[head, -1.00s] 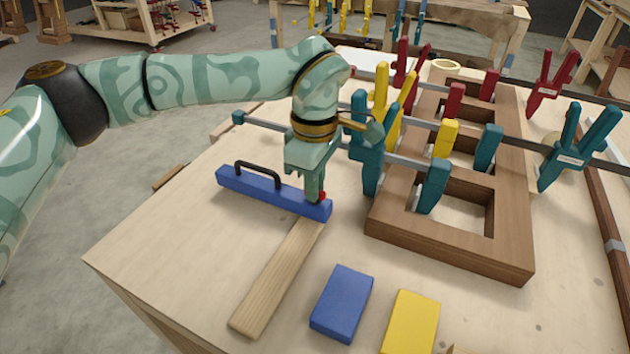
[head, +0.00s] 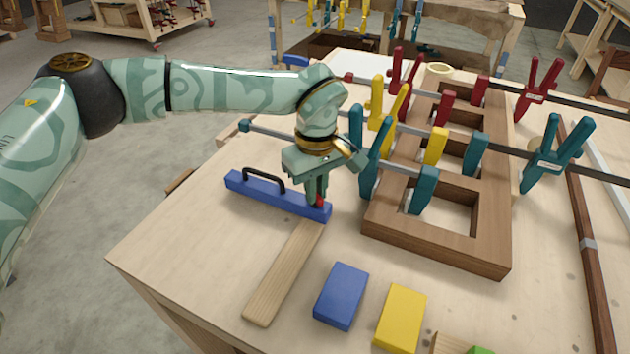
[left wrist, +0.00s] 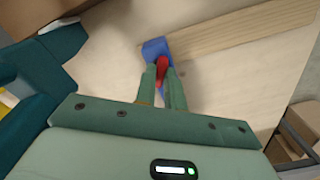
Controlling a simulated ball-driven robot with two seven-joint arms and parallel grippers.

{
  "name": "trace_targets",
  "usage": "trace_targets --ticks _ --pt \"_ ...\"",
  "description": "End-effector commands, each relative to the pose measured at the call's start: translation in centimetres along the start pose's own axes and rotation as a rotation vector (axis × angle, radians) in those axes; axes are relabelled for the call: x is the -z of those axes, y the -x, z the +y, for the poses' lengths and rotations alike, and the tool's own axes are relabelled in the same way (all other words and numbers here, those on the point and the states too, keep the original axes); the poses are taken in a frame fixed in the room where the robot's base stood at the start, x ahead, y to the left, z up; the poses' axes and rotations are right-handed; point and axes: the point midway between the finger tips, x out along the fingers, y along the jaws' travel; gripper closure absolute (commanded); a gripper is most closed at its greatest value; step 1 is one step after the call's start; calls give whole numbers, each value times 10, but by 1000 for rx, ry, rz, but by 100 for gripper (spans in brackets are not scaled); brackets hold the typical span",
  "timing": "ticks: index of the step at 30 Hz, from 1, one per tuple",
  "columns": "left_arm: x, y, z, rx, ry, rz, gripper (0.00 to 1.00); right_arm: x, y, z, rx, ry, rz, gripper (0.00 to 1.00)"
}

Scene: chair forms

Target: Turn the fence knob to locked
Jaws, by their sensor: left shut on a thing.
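The blue fence (head: 265,194), a bar with a black handle (head: 262,174), lies on the workbench across the end of a wooden strip (head: 284,272). The red knob (head: 320,201) sits at the fence's right end. My left gripper (head: 317,200) points down at that end and is shut on the knob. In the left wrist view the red knob (left wrist: 162,68) is between the two green fingers, with the blue fence end (left wrist: 155,48) just beyond. The fingers partly hide the knob, and I cannot read its turn position. My right gripper is not in view.
A brown wooden frame (head: 430,243) held by teal, yellow and red clamps stands close to the right of my left gripper. A blue block (head: 341,295) and a yellow block (head: 401,318) lie near the front. The bench left of the strip is clear.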

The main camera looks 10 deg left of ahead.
Motion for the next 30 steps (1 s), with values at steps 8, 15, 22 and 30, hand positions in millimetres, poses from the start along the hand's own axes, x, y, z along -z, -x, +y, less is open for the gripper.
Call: trace_targets --ticks 8,15,22,30 --pt "0 4 0 -2 -262 3 100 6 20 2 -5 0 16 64" --pt "0 3 0 -2 -490 2 100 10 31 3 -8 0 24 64" --pt "0 2 0 -2 -696 2 100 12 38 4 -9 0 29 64" --pt "0 2 1 -1 -886 2 100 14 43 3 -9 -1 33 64"
